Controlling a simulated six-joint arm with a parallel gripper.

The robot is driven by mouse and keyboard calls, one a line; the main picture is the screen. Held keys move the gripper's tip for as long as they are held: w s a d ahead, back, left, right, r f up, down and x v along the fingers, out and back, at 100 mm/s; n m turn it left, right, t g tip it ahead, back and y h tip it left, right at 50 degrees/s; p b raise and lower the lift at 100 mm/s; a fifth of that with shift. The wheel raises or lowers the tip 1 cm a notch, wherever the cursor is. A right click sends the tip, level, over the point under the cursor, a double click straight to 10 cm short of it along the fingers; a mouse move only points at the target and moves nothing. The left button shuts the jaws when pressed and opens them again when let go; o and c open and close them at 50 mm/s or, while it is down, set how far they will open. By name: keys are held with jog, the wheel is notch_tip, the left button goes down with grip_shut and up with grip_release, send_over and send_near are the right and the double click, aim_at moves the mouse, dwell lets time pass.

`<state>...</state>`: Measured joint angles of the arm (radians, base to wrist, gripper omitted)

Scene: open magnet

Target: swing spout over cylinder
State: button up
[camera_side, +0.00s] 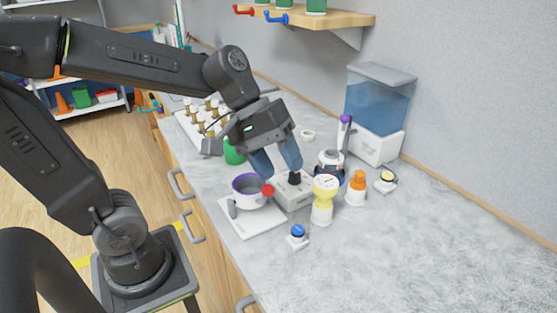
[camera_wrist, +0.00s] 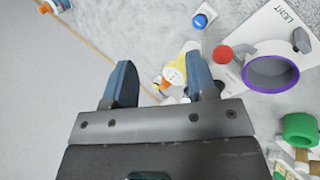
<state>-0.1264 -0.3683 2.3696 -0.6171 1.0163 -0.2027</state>
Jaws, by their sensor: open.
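My gripper (camera_side: 277,167) is open and empty, its two blue fingers pointing down above a light grey box (camera_side: 291,194) with a black knob (camera_side: 295,177). In the wrist view the fingers of my gripper (camera_wrist: 160,80) are spread apart. A white pot with a purple rim (camera_side: 249,190) stands on a white board (camera_side: 255,222), left of the box; a red ball (camera_side: 268,190) sits by its right side. The pot's purple rim (camera_wrist: 271,87) also shows in the wrist view. Right of the box stands a white-and-yellow piece (camera_side: 323,206). I cannot tell which part is the spout or which is the cylinder.
Behind are a purple-topped stand (camera_side: 345,128) and a blue tank (camera_side: 378,108). A green cup (camera_side: 234,153) is at the left. The right front counter is clear.

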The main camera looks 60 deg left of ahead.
jog(key=shift+w, duration=0.1)
jog(key=shift+c, duration=0.8)
jog(key=w+g+y, duration=0.1)
jog(key=w+y, duration=0.1)
jog(key=w, duration=0.2)
jog(key=w+m+y, duration=0.1)
jog(key=w+y, duration=0.1)
jog(key=w, duration=0.3)
jog(key=w+a+m+g+y, duration=0.1)
jog(key=w, duration=0.3)
jog(key=shift+w+r+g+y, duration=0.2)
jog(key=shift+r+g+y, duration=0.1)
jog(key=shift+y, duration=0.1)
grip_shut()
jog(key=w+d+f+n+t+y, duration=0.15)
jog(key=w+y, duration=0.55)
jog(key=w, duration=0.7)
jog(key=a+f, duration=0.7)
jog(key=a, duration=0.3)
jog(key=shift+f+y, duration=0.3)
jog(key=shift+f, duration=0.05)
